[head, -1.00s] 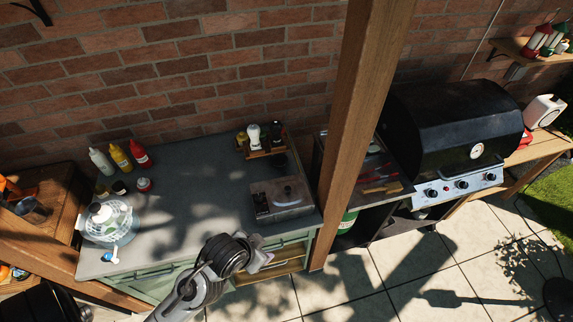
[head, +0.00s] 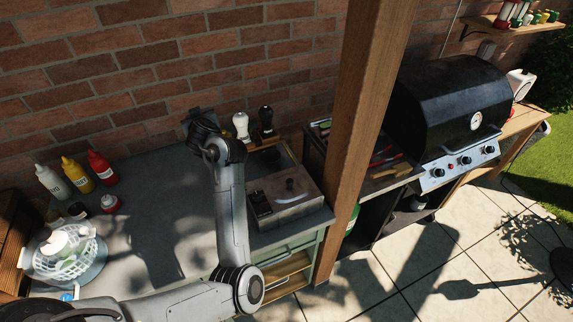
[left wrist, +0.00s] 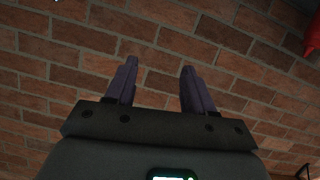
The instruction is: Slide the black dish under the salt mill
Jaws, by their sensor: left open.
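The white mill (head: 241,126), which looks like the salt mill, stands upright at the back of the grey counter. A black mill (head: 266,121) stands just right of it. A dark patch (head: 271,155) between the mills and the metal box may be the black dish; I cannot make out its outline. My left gripper (head: 195,117) is at the wall side, left of the white mill and apart from it. In the left wrist view its two fingers (left wrist: 158,75) are open and empty, with only brick wall between them. My right gripper is not in view.
A metal box (head: 286,200) sits at the counter's right end, beside a wooden post (head: 356,130). Sauce bottles (head: 76,173) and a white basket (head: 68,252) stand at the left. The counter's middle is clear. The brick wall is close behind.

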